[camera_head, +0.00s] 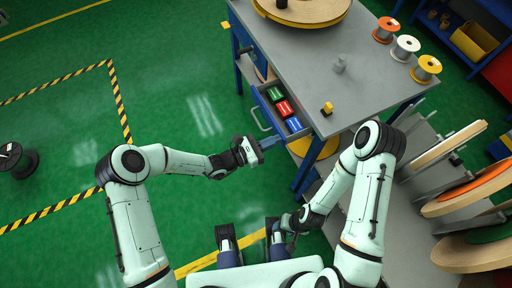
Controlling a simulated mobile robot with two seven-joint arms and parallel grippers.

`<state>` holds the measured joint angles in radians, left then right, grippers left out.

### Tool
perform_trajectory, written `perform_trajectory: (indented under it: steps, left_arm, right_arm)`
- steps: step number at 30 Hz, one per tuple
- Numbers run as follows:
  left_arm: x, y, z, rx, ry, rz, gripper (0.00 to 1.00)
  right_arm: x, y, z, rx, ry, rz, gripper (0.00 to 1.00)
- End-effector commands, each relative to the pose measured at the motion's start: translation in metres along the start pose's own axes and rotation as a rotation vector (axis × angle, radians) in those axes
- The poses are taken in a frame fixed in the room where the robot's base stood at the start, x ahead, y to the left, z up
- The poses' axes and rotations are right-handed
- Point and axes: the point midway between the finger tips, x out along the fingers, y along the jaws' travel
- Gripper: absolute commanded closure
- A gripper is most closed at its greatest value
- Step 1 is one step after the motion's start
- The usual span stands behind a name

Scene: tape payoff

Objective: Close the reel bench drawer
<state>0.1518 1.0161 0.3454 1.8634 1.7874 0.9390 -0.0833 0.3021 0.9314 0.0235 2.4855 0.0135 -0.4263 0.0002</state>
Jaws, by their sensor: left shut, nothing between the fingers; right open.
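The reel bench (365,90) has a grey top and blue legs. Its drawer (264,106) stands open on the bench's left side. It holds green (275,94), red (285,108) and blue (294,125) boxes. My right gripper (275,230) is low near my base, well away from the drawer, and small in view.
On the bench top are a large reel (305,10), orange (386,29), white (404,47) and yellow (425,68) spools, and a small yellow item (327,108). Large reels (470,190) stand at right. The green floor (190,70) left of the drawer is clear.

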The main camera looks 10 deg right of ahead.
Motion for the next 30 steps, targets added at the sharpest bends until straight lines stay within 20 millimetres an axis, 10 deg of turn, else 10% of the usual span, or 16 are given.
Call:
perform_trajectory:
  steps: [12,30]
  left_arm:
    - [0.066,0.000,-0.001,0.001,-0.001,-0.001,1.00]
    - [0.074,0.000,0.000,0.001,0.001,0.000,1.00]
  right_arm:
    - [0.009,0.001,-0.005,-0.002,0.014,-0.003,0.44]
    - [0.009,0.001,-0.006,-0.002,0.016,-0.003,0.44]
